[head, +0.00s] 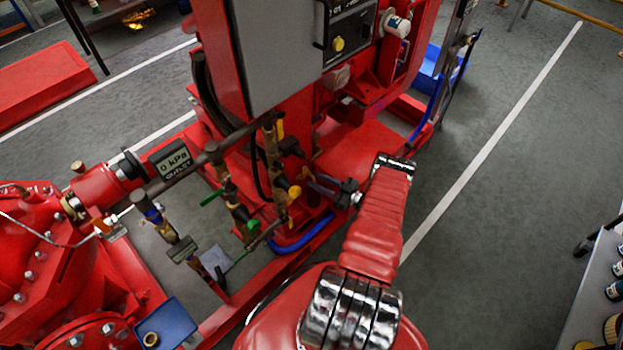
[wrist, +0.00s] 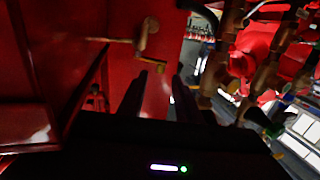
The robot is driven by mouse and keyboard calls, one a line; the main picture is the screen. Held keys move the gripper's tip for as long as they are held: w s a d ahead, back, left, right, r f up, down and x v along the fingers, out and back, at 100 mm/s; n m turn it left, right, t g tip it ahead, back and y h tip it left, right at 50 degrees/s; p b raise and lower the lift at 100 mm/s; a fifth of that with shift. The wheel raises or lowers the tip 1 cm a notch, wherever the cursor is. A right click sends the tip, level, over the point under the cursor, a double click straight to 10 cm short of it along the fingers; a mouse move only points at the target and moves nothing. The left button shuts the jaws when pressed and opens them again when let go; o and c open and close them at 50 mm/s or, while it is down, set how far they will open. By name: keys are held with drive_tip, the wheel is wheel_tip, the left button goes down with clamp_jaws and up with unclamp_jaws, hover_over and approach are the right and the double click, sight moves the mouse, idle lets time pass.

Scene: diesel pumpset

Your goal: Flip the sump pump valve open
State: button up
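Several small valves sit on the brass pipework of the red pumpset. A yellow handle (head: 280,129) stands upright on a brass fitting, and a yellow knob-like part (head: 294,192) is below it. A green handle (head: 212,197) is to their left and a blue one (head: 152,214) further left. No label shows which is the sump pump valve. My gripper (head: 312,184) points left, close to the lower yellow part. In the wrist view its two dark fingers (wrist: 158,80) are apart with nothing held. A small yellow lever (wrist: 152,63) on a brass fitting lies just beyond the fingertips.
A grey control box (head: 270,50) stands above the pipes on a red frame. A blue hose (head: 303,235) curves below the gripper. Brass pipes crowd the wrist view's right. Open floor (head: 500,200) lies to the right.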

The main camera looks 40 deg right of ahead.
drive_tip(key=v, duration=0.9)
drive_tip(key=shift+s, duration=0.25)
drive_tip(key=w+a+r+m+h, duration=0.3)
drive_tip(key=w+r, duration=0.4)
drive_tip(key=r, duration=0.2)
drive_tip(key=s+a+f+m+g+h, duration=0.2)
drive_tip(key=s+a+m+g+h, duration=0.1)
drive_tip(key=s+a+g+h, duration=0.1)
drive_tip(key=shift+s+a+f+h, duration=0.4)
drive_tip(key=shift+s+a+h, duration=0.2)
drive_tip(key=shift+s, duration=0.5)
